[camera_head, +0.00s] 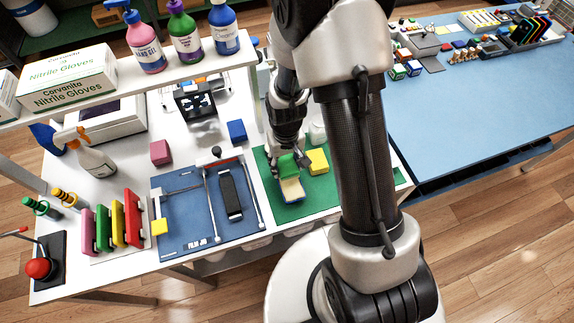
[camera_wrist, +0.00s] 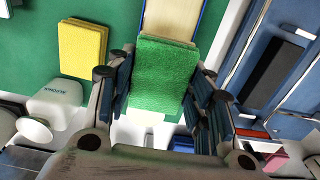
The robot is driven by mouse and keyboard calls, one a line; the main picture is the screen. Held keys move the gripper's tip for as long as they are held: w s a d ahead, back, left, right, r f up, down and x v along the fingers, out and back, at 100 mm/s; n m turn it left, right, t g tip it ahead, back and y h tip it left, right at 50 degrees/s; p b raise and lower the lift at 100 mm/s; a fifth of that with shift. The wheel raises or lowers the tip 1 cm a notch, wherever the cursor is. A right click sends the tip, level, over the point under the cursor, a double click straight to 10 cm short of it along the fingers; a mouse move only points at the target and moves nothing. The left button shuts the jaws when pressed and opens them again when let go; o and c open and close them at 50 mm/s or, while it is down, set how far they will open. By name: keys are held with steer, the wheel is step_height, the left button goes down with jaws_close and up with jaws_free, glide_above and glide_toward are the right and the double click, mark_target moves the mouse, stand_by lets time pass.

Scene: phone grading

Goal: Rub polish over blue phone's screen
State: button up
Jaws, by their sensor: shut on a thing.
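My gripper (camera_wrist: 160,92) is shut on a green pad (camera_wrist: 163,75), which also shows in the head view (camera_head: 287,164). The blue phone (camera_wrist: 172,18) lies on the green mat (camera_wrist: 115,12). Its screen side looks cream and a blue edge shows along one side; it is also in the head view (camera_head: 292,189). The pad overlaps the phone's end nearest the gripper and hides that end. I cannot tell whether the pad is pressing on the screen.
A yellow pad (camera_head: 317,161) lies on the mat beside the phone. A white bottle (camera_wrist: 58,103) stands near the gripper. A blue film jig (camera_head: 185,225) with a black phone (camera_head: 230,193) is to the left. A blue table (camera_head: 470,110) is at right.

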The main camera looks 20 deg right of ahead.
steer(key=shift+w+r, duration=0.1)
steer(key=shift+r, duration=0.45)
steer(key=shift+r+p, duration=1.85)
steer(key=shift+r, duration=0.4)
